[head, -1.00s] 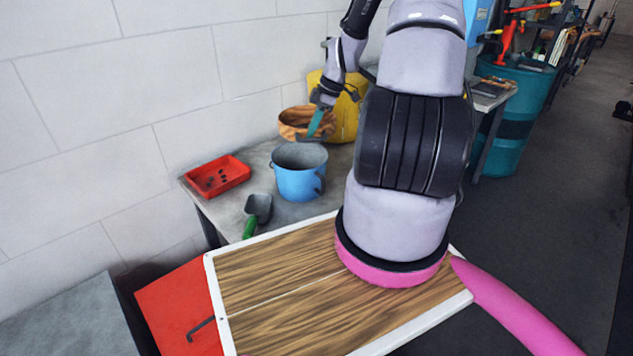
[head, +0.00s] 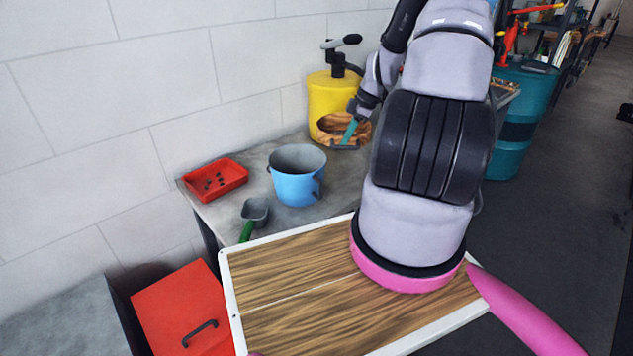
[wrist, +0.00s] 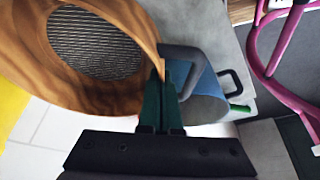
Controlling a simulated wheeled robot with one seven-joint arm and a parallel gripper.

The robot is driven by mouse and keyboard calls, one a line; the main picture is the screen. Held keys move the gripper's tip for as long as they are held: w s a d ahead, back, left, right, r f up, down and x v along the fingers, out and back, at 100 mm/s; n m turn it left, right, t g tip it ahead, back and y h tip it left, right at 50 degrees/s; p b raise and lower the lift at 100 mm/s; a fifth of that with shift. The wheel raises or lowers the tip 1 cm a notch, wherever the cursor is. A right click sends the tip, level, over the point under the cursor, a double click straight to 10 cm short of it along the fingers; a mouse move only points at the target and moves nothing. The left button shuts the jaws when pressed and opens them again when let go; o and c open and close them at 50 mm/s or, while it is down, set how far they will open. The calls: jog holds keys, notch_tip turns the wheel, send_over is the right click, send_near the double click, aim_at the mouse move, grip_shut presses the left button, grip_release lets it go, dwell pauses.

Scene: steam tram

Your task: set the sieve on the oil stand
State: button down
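The sieve (head: 328,125) is a round wooden ring with a dark mesh, which shows in the wrist view (wrist: 112,15). My gripper (head: 350,131) has its teal fingers close together at the sieve's rim and holds it tilted in the air. In the wrist view the fingertips (wrist: 159,88) meet the rim beside a dark grey handle-like bar. In the head view the sieve overlaps the lower front of a yellow drum with a black pump (head: 328,88). I cannot tell for sure which thing is the oil stand; the yellow drum stands on the grey bench (head: 240,190).
On the bench are a blue pot (head: 296,180), a red tray (head: 214,180) and a scoop with a green handle (head: 255,212). A white wall runs behind. A red box (head: 180,305) stands below at left. A teal barrel (head: 522,110) stands at right.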

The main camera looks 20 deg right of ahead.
jog(key=f, duration=1)
jog(key=shift+d, duration=0.2)
jog(key=shift+f, duration=0.1)
jog(key=c, duration=1.1)
grip_release()
jog(key=shift+f, duration=0.1)
